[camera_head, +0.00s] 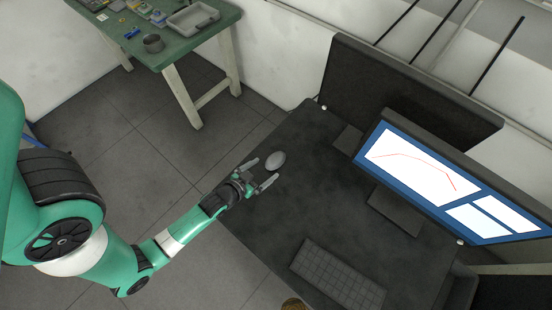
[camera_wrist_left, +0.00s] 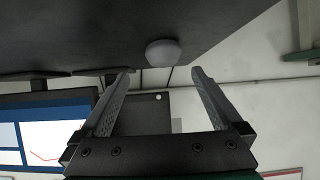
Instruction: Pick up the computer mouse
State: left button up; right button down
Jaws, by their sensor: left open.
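The computer mouse (camera_head: 275,161) is a small grey rounded shape on the dark desk (camera_head: 300,210), near its left edge in the head view. My left gripper (camera_head: 259,173) is open at that edge, with its fingertips pointing toward the mouse and one finger on either side of the near end. In the left wrist view the mouse (camera_wrist_left: 163,53) shows just beyond and between the spread fingers of the left gripper (camera_wrist_left: 160,74). Nothing is between the fingers. Whether a finger touches the mouse cannot be told. My right gripper is in neither view.
A keyboard (camera_head: 338,274) lies at the front of the desk. A monitor (camera_head: 440,180) with a lit screen stands on the right, and a dark panel (camera_head: 400,100) stands behind it. A green workbench (camera_head: 190,45) with trays and a cup is at the upper left. The desk's middle is clear.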

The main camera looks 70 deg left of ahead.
aim_at(271, 164)
pick_arm(q)
jog(key=shift+w+a+f, duration=0.3)
jog(key=shift+w+f, duration=0.1)
jog(key=shift+w, duration=0.15)
jog(key=b+x, duration=0.2)
jog(key=x, duration=0.3)
jog(key=shift+s+a+f, duration=0.1)
jog(key=shift+a+f, duration=0.1)
jog(key=shift+f, duration=0.05)
jog(key=c, duration=1.3)
jog(key=shift+c, duration=0.2)
jog(key=shift+r, duration=0.15)
